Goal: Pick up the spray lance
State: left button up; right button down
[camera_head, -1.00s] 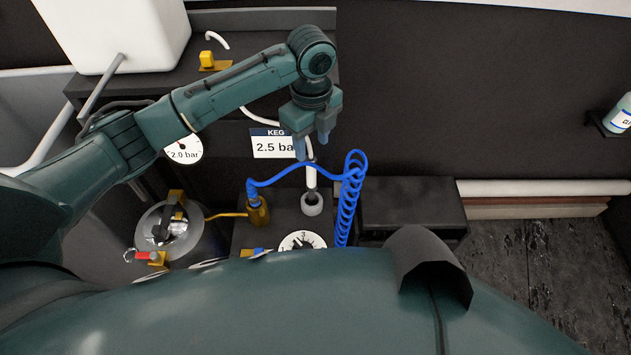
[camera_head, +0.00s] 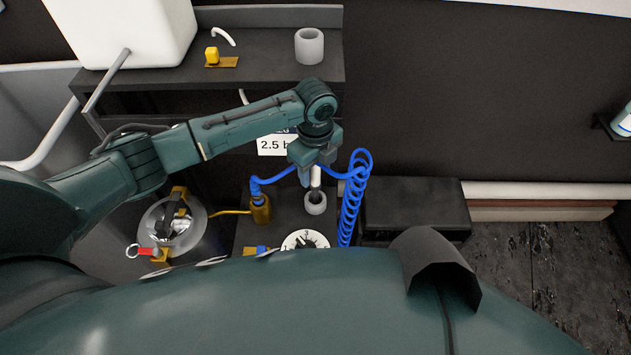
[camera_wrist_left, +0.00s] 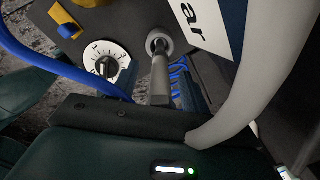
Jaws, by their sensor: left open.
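The spray lance (camera_head: 316,180) is a pale, slim tube standing upright in a grey cup-shaped holder (camera_head: 315,204). A blue coiled hose (camera_head: 352,205) hangs beside it, with a blue line crossing behind my gripper. My left gripper (camera_head: 315,176) is open over the lance's upper part, which shows between the fingers in the head view; contact cannot be told. In the left wrist view the lance (camera_wrist_left: 160,78) runs from the gripper body down to the holder (camera_wrist_left: 158,42). The lance's top is hidden by my gripper. My right gripper is out of view.
A brass fitting (camera_head: 260,209) and a round dial (camera_head: 305,240) sit close to the holder. A pressure sign (camera_head: 272,146) is partly behind my arm. A metal keg (camera_head: 170,228) stands left. A shelf above holds a grey cup (camera_head: 309,46) and a white tank (camera_head: 125,30). A dark box (camera_head: 415,205) stands right.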

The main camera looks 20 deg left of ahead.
pick_arm(q)
grip_shut()
dwell(0.3)
jog(key=shift+r, duration=0.15)
